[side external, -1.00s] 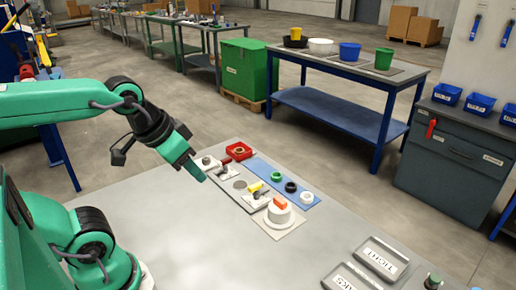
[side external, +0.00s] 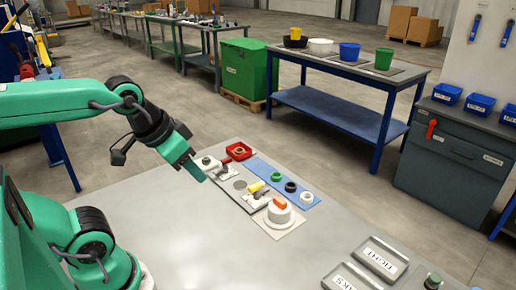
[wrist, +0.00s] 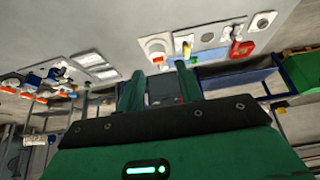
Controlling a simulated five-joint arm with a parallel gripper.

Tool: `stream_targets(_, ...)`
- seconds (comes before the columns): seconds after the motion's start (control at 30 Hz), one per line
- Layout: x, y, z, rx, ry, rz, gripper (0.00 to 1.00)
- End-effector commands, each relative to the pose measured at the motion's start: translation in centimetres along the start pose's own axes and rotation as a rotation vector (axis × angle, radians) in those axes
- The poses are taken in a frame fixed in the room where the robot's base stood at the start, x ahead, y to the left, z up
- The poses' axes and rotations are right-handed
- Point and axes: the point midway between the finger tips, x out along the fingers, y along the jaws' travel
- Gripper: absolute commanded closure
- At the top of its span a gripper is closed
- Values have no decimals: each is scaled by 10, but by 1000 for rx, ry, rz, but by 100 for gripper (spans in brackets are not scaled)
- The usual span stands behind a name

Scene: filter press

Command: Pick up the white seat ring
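The white seat ring (side external: 306,197) lies on a blue mat (side external: 262,168) at the right end of a row, in the side view. A black ring (side external: 290,187) and a green ring (side external: 277,176) lie beside it on the same mat. My gripper (side external: 195,173) hangs above the table, to the left of the mat and apart from the rings. In the wrist view my gripper (wrist: 160,88) shows two green fingers well apart with nothing between them. I cannot make out the white ring clearly in the wrist view.
A white round block with an orange top (side external: 279,212) stands on a pale plate in front of the mat. A grey plate with a yellow-handled part (side external: 256,188) and a red tray (side external: 239,151) are close by. Labelled grey trays (side external: 380,257) lie at right. The table's front is clear.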

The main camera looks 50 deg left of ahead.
Motion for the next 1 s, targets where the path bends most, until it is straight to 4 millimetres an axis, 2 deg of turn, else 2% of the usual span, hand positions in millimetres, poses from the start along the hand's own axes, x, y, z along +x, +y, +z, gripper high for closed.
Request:
stream_targets(0.1, 0, 0, 0, 0, 0, 0, 64)
stream_targets(0.23, 0, 0, 0, 0, 0, 0, 41)
stream_targets(0.67, 0, 0, -5, -5, -6, 0, 41)
stream_targets(0.87, 1, 1, -24, -23, -34, 1, 41)
stream_targets(1.0, 5, 2, -47, -45, -65, 1, 41)
